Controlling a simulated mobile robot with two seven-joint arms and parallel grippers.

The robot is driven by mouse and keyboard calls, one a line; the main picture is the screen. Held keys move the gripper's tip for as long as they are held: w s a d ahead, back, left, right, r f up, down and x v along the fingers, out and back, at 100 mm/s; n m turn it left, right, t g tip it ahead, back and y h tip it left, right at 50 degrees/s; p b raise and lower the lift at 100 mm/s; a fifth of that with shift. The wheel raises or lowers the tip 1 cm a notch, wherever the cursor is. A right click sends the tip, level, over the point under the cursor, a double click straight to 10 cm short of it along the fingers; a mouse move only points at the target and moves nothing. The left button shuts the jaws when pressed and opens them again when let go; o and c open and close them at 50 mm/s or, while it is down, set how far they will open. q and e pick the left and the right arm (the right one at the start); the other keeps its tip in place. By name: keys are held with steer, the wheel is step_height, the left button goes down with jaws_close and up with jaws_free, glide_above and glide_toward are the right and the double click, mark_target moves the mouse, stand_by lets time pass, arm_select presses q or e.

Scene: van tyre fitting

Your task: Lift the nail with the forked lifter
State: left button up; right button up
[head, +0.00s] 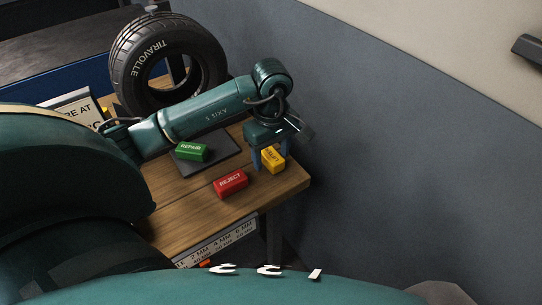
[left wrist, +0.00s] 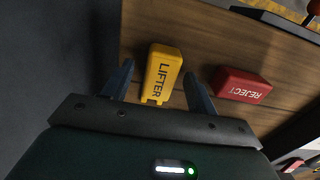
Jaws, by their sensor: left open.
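A yellow block marked LIFTER (left wrist: 163,72) lies on the wooden bench. In the head view the yellow block (head: 273,160) sits near the bench's right end, partly behind a finger. My left gripper (head: 270,161) is over it, pointing down. In the left wrist view my left gripper (left wrist: 158,74) is open, with one finger on each side of the yellow block and visible gaps on both sides. A black tyre (head: 163,62) marked TIRAVOLLE stands upright at the back of the bench. I cannot make out a nail in either view. My right gripper is not in view.
A red REJECT block (head: 231,182) lies beside the yellow one; it also shows in the left wrist view (left wrist: 241,86). A green REPAIR block (head: 191,151) is on a dark pad (head: 225,154). The bench (head: 178,215) ends near a grey wall (head: 400,170).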

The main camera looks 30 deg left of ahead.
mark_target(272, 154)
arm_select(q)
steer(key=shift+c, duration=0.2)
steer(key=c, duration=1)
steer(key=shift+c, duration=0.2)
step_height(272, 154, up, 10)
